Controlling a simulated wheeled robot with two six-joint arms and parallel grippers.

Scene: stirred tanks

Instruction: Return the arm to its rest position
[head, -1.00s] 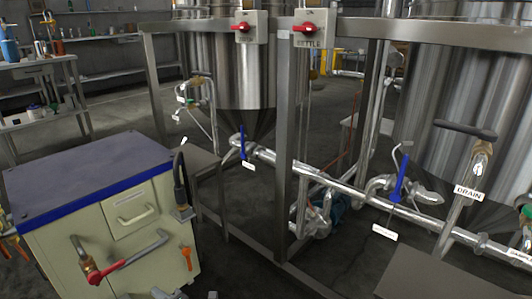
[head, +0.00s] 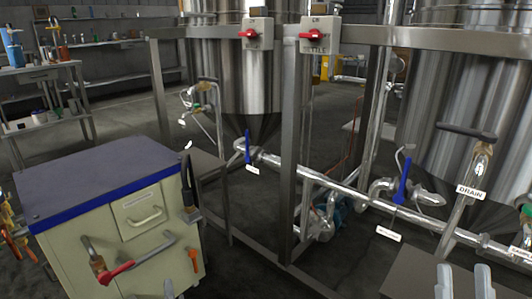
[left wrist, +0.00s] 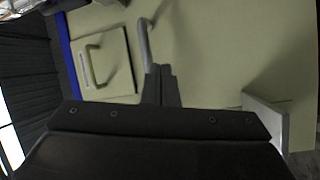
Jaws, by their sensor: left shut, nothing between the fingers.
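My left gripper (head: 168,289) shows only as a small grey tip at the bottom edge of the head view, in front of the cream cabinet (head: 138,255). In the left wrist view my left gripper (left wrist: 160,70) has its two dark fingers together, with nothing between them. Behind them are the cabinet front (left wrist: 205,50), its drawer handle (left wrist: 92,66) and a grey bar handle (left wrist: 146,42). I cannot tell the gap between fingers and cabinet. My right gripper (head: 465,281) is at the bottom right of the head view, its two pale fingers apart and empty.
A steel frame (head: 290,150) and pipes with blue-handled valves (head: 402,180) stand behind. A red-handled valve (head: 118,272) and an orange one (head: 194,260) stick out from the cabinet front. A grey slab (head: 415,278) lies beside my right gripper.

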